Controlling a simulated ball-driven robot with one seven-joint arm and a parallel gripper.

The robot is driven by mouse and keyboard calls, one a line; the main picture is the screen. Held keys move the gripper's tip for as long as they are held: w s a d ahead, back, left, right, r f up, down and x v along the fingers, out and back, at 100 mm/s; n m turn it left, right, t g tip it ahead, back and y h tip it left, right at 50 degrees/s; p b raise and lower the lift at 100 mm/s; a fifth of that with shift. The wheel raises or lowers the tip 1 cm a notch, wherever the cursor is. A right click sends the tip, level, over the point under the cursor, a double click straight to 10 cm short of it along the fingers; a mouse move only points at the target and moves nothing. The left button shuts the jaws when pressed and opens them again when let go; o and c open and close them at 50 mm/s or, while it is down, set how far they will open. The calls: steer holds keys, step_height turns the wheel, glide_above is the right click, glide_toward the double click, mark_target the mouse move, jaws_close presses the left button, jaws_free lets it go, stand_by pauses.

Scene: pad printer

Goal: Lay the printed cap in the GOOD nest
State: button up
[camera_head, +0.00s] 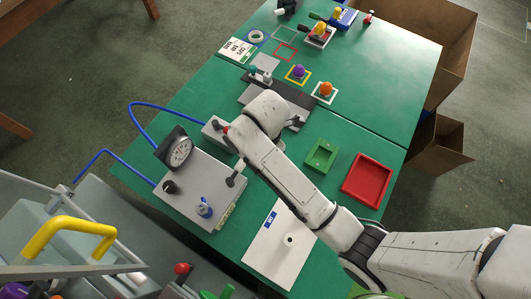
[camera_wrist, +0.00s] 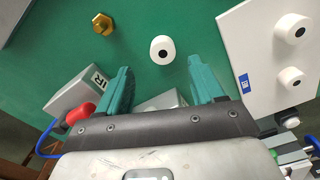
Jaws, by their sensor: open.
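A white cap with a dark centre (camera_wrist: 163,50) lies on green just beyond my fingertips in the wrist view; it does not show in the head view. My gripper (camera_wrist: 160,72) is open and empty, its two teal fingers apart on either side of the cap's line. I cannot tell which cap is printed. A green square nest (camera_head: 330,147) and a red tray (camera_head: 383,165) lie right of my arm in the head view. No GOOD label is readable.
The white board (camera_head: 262,257) lies at the near edge. A grey machine with a gauge (camera_head: 180,152) stands left of my arm. A brass fitting (camera_wrist: 102,23) shows in the wrist view. Orange and purple knobbed items (camera_head: 325,89) (camera_head: 299,71) stand further back.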

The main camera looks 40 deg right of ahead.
steer(key=shift+s+f+p, duration=0.15)
steer(key=shift+f+p, duration=0.05)
steer(key=shift+f, duration=1.2)
steer(key=shift+s+f+p, duration=0.1)
steer(key=shift+f+p, duration=0.05)
steer(key=shift+f, duration=1.2)
steer(key=c, duration=1.2)
steer(key=shift+r, duration=0.1)
steer(key=shift+r, duration=0.5)
steer(key=s+d+r, duration=0.1)
steer(key=s+r, duration=1.1)
steer(key=s, duration=0.2)
steer(key=shift+d, duration=0.25)
